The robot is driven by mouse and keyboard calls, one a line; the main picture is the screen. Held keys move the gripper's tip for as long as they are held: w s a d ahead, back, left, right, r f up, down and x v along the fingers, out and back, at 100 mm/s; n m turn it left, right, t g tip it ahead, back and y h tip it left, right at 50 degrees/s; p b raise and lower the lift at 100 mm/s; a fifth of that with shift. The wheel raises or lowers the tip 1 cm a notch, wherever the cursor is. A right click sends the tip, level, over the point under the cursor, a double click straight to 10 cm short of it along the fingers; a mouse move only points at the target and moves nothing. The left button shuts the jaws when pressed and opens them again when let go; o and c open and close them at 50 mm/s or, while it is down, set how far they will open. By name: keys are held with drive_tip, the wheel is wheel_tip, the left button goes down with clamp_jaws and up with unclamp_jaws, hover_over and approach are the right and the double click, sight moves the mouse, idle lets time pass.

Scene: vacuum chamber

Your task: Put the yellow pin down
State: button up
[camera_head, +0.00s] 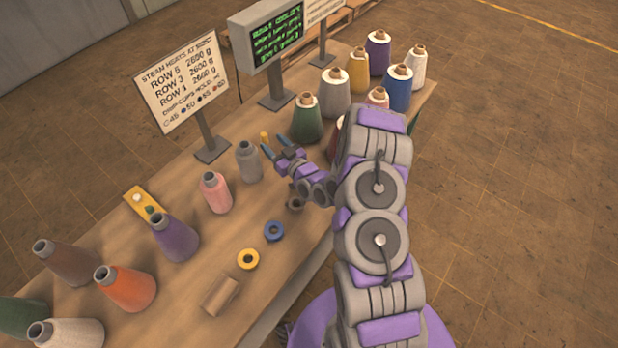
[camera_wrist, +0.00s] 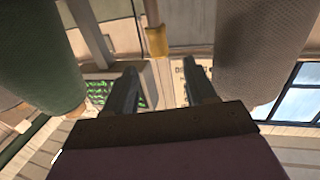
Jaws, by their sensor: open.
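The yellow pin (camera_head: 264,137) is a small upright yellow piece just beyond the tips of my gripper (camera_head: 276,147). The wrist view also shows a yellow piece (camera_wrist: 157,42) in line with the gap between the fingers, past the fingertips (camera_wrist: 160,68). My gripper is open, its two dark fingers apart with nothing clasped between them. It points toward the back of the table, between a grey cone (camera_head: 249,163) and a dark green cone (camera_head: 307,120). I cannot tell how the pin's lower end meets the table.
The wooden table (camera_head: 185,290) holds several thread cones, including a pink one (camera_head: 216,193). A sign (camera_head: 182,82) and a monitor (camera_head: 268,38) stand at the back. A blue ring (camera_head: 274,231) and a yellow ring (camera_head: 248,259) lie near the front edge.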

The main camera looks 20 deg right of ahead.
drive_tip(key=s+d+r+m+g+h, duration=0.1)
drive_tip(key=s+d+r+g+h, duration=0.15)
drive_tip(key=s+r+g, duration=0.5)
drive_tip(key=s+d+r+g+h, duration=0.1)
drive_tip(key=s+r+g+h, duration=0.35)
drive_tip(key=s+r, duration=0.55)
drive_tip(key=s+a+r+m+g, duration=0.1)
drive_tip(key=s+r+g, duration=0.2)
drive_tip(key=s, duration=1.2)
drive_tip(key=s+a+r+m+g, duration=0.1)
drive_tip(key=s+r+m+g, duration=0.1)
drive_tip(key=s, duration=1.3)
drive_tip(key=shift+s+r+g+y, duration=0.4)
drive_tip(key=shift+r+g, duration=0.35)
drive_tip(key=shift+g, duration=0.15)
drive_tip(key=shift+w, duration=0.1)
